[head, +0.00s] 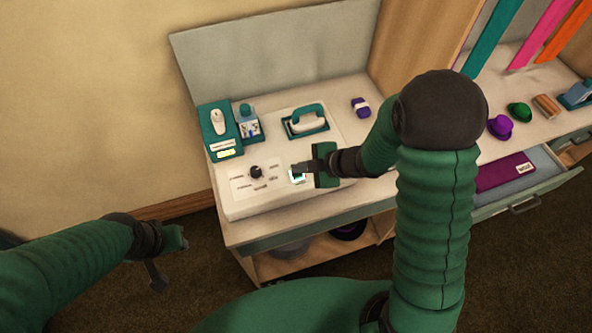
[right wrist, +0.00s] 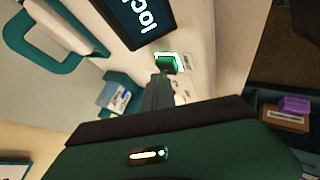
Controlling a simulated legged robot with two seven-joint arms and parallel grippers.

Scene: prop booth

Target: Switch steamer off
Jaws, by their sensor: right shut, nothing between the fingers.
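The steamer's pale base (head: 235,207) sits on the counter, with a black knob (head: 256,172) on its front panel. To the right of the knob is a small rocker switch (head: 297,177) with a bright lit frame. In the right wrist view the switch (right wrist: 168,63) is green inside a glowing rim. My right gripper (head: 301,168) is shut and empty, its fingertips at the switch; they partly cover it in the head view. Whether they touch it I cannot tell. My left gripper (head: 165,262) hangs low at the left, away from the counter; its jaws are unclear.
A teal-and-white iron-like handpiece (head: 307,120) rests behind the panel. A teal box (head: 220,132) and a bottle (head: 246,122) stand at the left, a purple-and-white item (head: 361,106) at the back. An open drawer (head: 530,190) juts out at the right.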

